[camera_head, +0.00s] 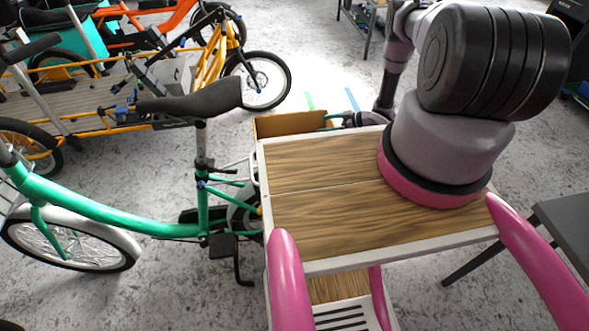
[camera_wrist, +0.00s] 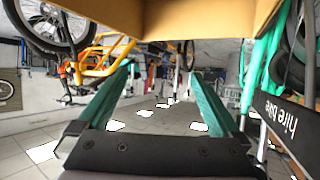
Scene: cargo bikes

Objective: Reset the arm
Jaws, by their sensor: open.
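My arm rises from the wood-topped body at the right of the head view and bends down behind it. My gripper (camera_head: 335,119) is small there, beside the far edge of the wooden top and close to an open tan box (camera_head: 285,125). Its fingertips are partly hidden there. In the wrist view, my gripper (camera_wrist: 160,70) shows two teal fingers spread wide apart with nothing between them. A tan panel (camera_wrist: 190,18) crosses the top of the wrist view, near the fingers.
A green bike (camera_head: 120,214) with a black saddle stands close on the left. Yellow and orange cargo bikes (camera_head: 215,60) are behind it. A dark grey table (camera_head: 565,225) is at the right. Speckled floor (camera_head: 310,70) is clear beyond the box. The wrist view appears upside down.

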